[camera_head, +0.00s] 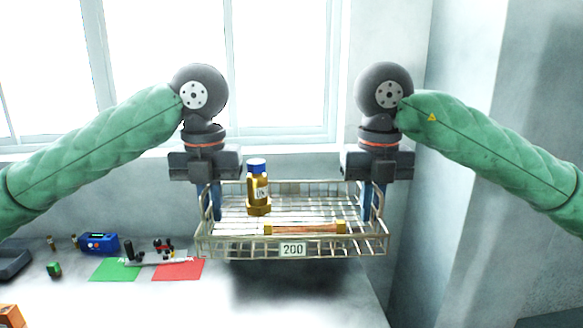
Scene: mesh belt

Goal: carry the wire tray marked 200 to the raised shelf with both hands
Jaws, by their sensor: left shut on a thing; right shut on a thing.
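The wire tray (377,247) has a tag reading 200 (292,249) on its front rim. It hangs level above the white table, with a dark shadow beneath it. My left gripper (214,212) is shut on the tray's left end, and my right gripper (370,212) is shut on its right end. A brown bottle (258,190) with a blue cap stands upright in the tray, left of the middle. A copper-coloured rod (305,229) with yellow ends lies along the tray's front. I cannot make out the raised shelf.
On the table at left are a blue device (98,243), a green mat (115,269), a red mat (180,269) with small dark parts nearby, a green cube (54,269) and a dark bin (14,261). A window is behind; a wall column (455,150) stands at right.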

